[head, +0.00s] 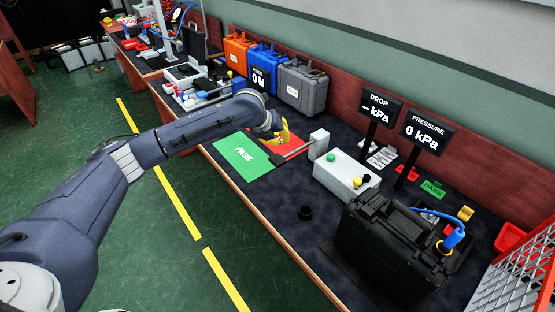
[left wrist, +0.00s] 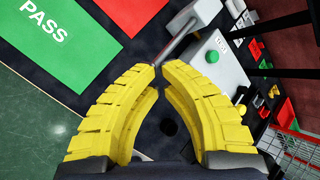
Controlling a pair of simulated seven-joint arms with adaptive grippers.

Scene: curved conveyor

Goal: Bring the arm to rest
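My left arm (head: 190,128) reaches in from the left over the bench. My left gripper (head: 283,136) has curved yellow fingers and is over the red card (head: 290,146), close to a grey rod (head: 291,154) that sticks out from a white post (head: 318,146). In the left wrist view, the fingertips of the left gripper (left wrist: 162,67) come close together with nothing seen held between them. The rod (left wrist: 180,38) runs behind the tips, and its far end is hidden there; I cannot tell whether they touch. My right gripper is not in view.
A green PASS card (head: 243,156) lies beside the red one. A white button box (head: 346,178), a black case (head: 392,245) and two kPa signs (head: 427,132) stand to the right. Orange, blue and grey cases (head: 303,88) line the back.

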